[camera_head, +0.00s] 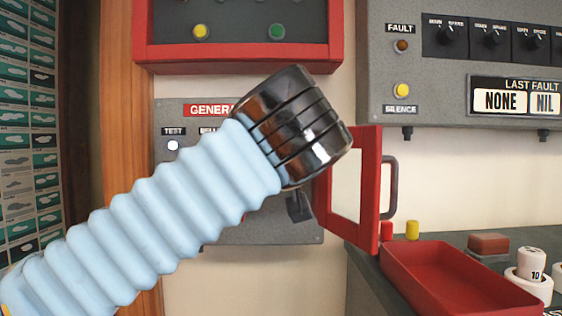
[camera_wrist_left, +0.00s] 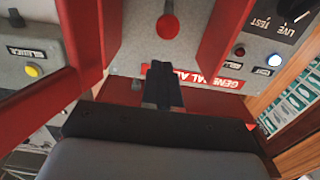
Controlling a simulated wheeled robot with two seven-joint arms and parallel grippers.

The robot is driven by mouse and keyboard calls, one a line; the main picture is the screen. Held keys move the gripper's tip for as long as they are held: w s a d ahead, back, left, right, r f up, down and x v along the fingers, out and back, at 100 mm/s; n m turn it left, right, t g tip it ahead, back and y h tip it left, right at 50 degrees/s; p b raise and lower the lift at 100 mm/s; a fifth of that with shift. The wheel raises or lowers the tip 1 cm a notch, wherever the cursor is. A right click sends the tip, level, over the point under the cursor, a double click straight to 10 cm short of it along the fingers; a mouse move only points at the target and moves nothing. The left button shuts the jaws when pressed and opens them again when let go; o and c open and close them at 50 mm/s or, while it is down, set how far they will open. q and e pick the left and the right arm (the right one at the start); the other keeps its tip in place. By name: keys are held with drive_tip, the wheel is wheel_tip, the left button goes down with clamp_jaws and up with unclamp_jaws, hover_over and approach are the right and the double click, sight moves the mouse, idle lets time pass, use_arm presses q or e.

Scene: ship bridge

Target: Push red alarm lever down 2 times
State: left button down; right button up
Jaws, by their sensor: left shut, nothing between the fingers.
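The red alarm lever shows in the left wrist view as a red round knob (camera_wrist_left: 168,27) on a short stem, in front of the grey alarm panel (camera_wrist_left: 140,40). The picture there is turned over, with the panel's red title strip upside down. My left gripper (camera_wrist_left: 161,70) is shut and empty, its dark fingers pointing toward the panel near the title strip, apart from the knob in the picture. My right gripper is out of view.
A red-framed door (camera_head: 372,190) with a handle stands open right of the panel. Red bars (camera_wrist_left: 225,50) flank the fingers in the wrist view. A red-framed box (camera_head: 240,60) hangs above. A red tray (camera_head: 450,285) and white rolls (camera_head: 530,285) rest at the lower right.

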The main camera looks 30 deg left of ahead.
use_arm(q)
drive_tip(key=v, duration=0.5)
drive_tip(key=shift+r, duration=0.3)
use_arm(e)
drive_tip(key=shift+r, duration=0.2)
use_arm(q)
drive_tip(key=shift+d+p, duration=0.1)
drive_tip(key=shift+p, duration=0.2)
